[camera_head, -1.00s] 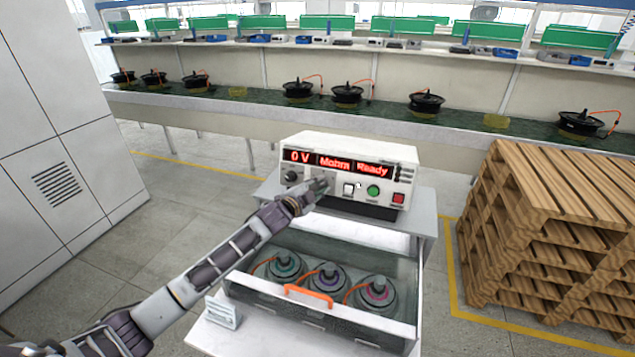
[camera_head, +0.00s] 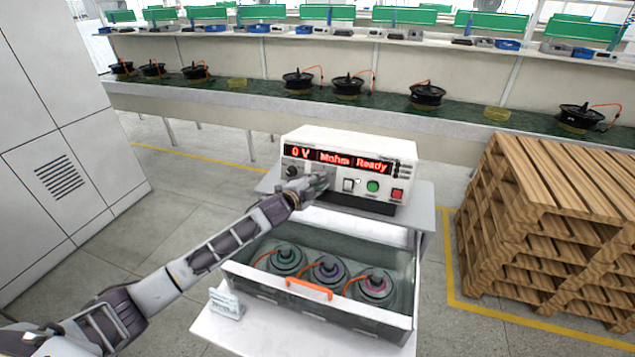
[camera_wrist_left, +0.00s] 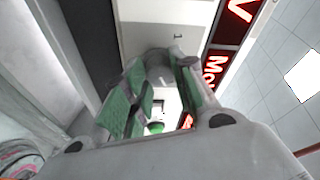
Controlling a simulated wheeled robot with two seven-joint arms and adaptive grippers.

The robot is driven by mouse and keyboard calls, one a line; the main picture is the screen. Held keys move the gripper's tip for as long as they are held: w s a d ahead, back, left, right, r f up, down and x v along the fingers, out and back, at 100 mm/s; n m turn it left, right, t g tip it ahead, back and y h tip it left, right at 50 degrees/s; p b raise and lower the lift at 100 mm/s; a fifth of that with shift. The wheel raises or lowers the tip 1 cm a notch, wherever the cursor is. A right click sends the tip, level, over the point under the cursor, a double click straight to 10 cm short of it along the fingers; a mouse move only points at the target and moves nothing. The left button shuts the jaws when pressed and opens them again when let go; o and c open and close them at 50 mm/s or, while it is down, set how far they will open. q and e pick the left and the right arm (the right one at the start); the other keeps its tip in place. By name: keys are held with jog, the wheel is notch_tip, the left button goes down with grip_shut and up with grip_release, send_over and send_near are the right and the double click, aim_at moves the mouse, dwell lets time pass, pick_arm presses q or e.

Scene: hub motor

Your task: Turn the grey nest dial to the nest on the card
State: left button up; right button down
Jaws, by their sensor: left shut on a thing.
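The white tester (camera_head: 350,150) stands on the bench with a red display reading "0 V", "Mohm" and "Ready". My left gripper (camera_head: 322,183) is at its front panel, between the black knob (camera_head: 292,171) and the white switch. It is shut on the grey nest dial, which it mostly hides in the head view. In the left wrist view a grey rounded part (camera_wrist_left: 157,57) shows between the green-padded fingers (camera_wrist_left: 160,90). The dial's pointer cannot be made out. A small white card holder (camera_head: 226,303) stands at the bench's front left; its print is unreadable. My right gripper is out of view.
A clear-walled box with an orange handle (camera_head: 309,289) holds three hub motors (camera_head: 327,271) below my left forearm. A green button (camera_head: 373,186) and a red button (camera_head: 397,194) sit right of the gripper. Wooden pallets (camera_head: 550,220) are stacked at the right.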

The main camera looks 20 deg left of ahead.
pick_arm(q)
jog(key=o, duration=1)
jog(key=shift+d, duration=0.1)
jog(key=shift+o, duration=0.2)
jog(key=v, duration=1.2)
jog(key=shift+s+f, duration=0.1)
dwell(0.6)
